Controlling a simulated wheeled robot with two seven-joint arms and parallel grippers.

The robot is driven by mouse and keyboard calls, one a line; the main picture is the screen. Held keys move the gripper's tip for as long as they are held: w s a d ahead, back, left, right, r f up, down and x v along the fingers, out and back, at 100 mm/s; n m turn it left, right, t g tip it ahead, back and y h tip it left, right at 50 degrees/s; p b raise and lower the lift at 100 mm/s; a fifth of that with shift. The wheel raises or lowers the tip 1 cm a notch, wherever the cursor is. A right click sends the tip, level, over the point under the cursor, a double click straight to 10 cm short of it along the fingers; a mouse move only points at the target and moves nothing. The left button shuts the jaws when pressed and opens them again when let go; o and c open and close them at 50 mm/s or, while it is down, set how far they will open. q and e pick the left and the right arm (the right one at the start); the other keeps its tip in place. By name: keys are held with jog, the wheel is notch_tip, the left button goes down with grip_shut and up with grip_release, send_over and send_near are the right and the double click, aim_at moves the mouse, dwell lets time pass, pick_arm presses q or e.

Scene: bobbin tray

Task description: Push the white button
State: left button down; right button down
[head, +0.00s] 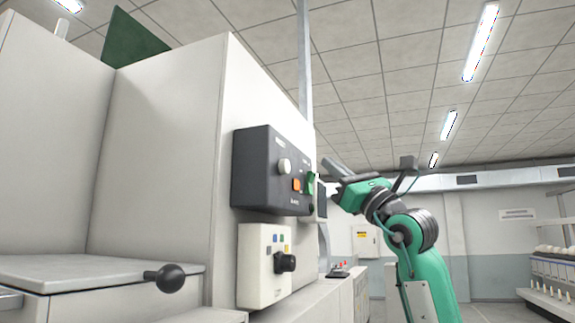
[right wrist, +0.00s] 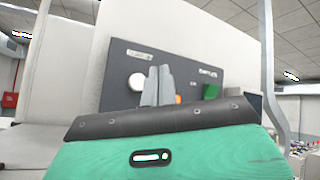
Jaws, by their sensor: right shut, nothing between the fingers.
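The white button (head: 284,166) is a round knob on the upper part of a dark control box (head: 256,180) fixed to the pale machine. An orange button (head: 297,185) and a green one (head: 311,183) sit to its right on the same box. In the right wrist view the white button (right wrist: 137,81) shows just left of my fingers, partly covered by them. My right gripper (head: 330,164) is shut and empty, to the right of the box in the head view and apart from the white button. It also shows in the right wrist view (right wrist: 158,72). My left gripper is not visible.
Below the dark box is a white panel (head: 262,265) with a black knob (head: 286,262). A black ball handle (head: 171,278) sticks out at the lower left. A grey vertical post (head: 305,70) rises behind the box. Shelving stands far right.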

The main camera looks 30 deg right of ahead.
aim_at(289, 162)
jog(key=shift+w+a+p, duration=0.55)
jog(key=shift+w+a, duration=1.4)
jog(key=shift+w, duration=0.25)
dwell(0.5)
jog(key=shift+w+a, duration=0.25)
jog(key=shift+w, duration=0.1)
jog(key=shift+w+a, duration=0.35)
dwell(0.8)
jog(key=shift+s+d, duration=0.15)
dwell(0.3)
jog(key=shift+s+d+b, duration=0.45)
jog(key=shift+s+b, duration=0.05)
